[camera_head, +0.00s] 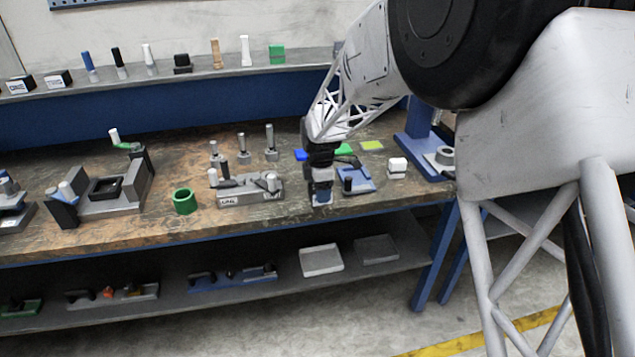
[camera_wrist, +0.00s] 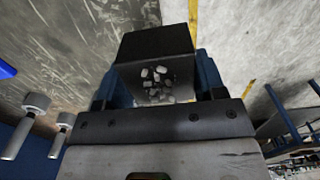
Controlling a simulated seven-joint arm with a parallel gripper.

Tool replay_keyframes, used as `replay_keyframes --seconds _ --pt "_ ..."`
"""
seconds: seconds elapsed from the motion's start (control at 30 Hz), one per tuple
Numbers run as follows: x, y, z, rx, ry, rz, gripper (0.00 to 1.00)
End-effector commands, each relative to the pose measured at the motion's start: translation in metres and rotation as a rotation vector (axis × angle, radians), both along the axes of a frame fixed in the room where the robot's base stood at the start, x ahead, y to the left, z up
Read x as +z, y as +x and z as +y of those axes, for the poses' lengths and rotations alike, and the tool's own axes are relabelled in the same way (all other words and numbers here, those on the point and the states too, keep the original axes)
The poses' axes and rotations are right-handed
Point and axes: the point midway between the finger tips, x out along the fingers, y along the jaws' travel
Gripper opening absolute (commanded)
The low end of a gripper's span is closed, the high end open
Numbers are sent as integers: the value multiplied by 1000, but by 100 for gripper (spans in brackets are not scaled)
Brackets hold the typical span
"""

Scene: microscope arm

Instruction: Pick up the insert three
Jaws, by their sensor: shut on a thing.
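My gripper (camera_head: 322,196) is low near the front edge of the workbench, beside a grey fixture with a lettered front. In the wrist view, my gripper's blue fingers (camera_wrist: 155,82) are shut on a dark block (camera_wrist: 155,44) with pale patches on one face. I cannot read a number on it, so I cannot tell whether it is insert three. In the head view the block is mostly hidden by the fingers. Three metal pegs with round tops, the left (camera_head: 215,152), middle (camera_head: 242,146) and right (camera_head: 271,143), stand upright farther back on the bench.
The grey fixture (camera_head: 243,192) is just left of my gripper, and a blue fixture (camera_head: 358,181) is just right. A green ring (camera_head: 184,202) and a larger grey fixture (camera_head: 108,190) stand farther left. A raised shelf (camera_head: 225,65) runs behind. Worn bench top (camera_head: 180,160) is clear between.

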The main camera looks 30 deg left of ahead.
Motion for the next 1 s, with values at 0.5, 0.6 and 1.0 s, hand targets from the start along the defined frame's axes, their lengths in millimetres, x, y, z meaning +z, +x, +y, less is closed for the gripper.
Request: replay_keyframes --seconds 0.5,0.6,1.0 --pt "6 -31 -30 0 2 -2 0" --pt "6 -34 -33 0 2 -2 0" --pt "6 -35 -34 0 1 -1 0"
